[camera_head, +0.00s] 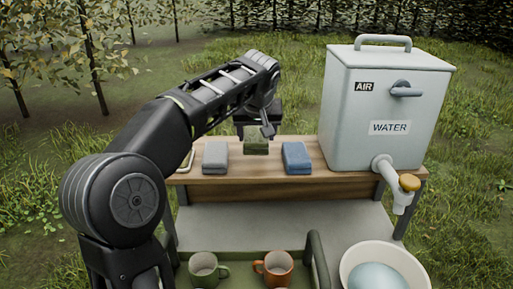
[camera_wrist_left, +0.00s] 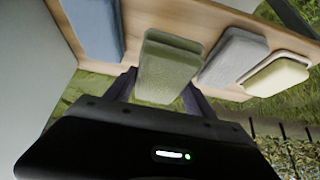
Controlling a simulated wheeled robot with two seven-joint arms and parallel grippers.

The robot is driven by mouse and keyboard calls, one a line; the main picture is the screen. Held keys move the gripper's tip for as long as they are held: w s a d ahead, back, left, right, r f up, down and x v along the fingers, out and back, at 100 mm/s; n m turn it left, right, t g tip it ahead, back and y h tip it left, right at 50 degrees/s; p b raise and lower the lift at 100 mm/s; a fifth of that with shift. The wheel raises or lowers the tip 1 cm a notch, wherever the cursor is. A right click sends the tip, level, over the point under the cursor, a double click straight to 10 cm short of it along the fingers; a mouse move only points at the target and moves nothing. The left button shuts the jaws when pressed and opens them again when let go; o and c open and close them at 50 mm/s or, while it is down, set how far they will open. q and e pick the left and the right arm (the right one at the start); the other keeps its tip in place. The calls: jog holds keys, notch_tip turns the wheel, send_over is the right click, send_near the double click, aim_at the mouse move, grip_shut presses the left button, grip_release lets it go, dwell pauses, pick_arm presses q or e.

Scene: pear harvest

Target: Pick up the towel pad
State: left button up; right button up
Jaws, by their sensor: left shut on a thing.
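The green folded towel pad (camera_head: 256,148) is between the fingers of my left gripper (camera_head: 256,134), which is shut on it. It appears higher in the head view than the pads on either side, so it seems to be held above the wooden shelf (camera_head: 250,172); the gap itself is hard to see. In the left wrist view the green pad (camera_wrist_left: 168,66) fills the space between my left gripper's fingers (camera_wrist_left: 160,88). A grey pad (camera_head: 215,156) and a blue pad (camera_head: 297,158) lie on the shelf. My right gripper is out of view.
A cream pad (camera_wrist_left: 277,75) lies beyond the grey one. A large grey water tank (camera_head: 375,110) with a tap (camera_head: 404,190) stands right. Below are a green mug (camera_head: 206,271), an orange mug (camera_head: 275,268) and a white basin (camera_head: 350,262). The shelf's front strip is clear.

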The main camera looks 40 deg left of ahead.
aim_at(256, 132)
pick_arm(q)
notch_tip(256, 132, up, 4)
jog(key=shift+r, duration=0.2)
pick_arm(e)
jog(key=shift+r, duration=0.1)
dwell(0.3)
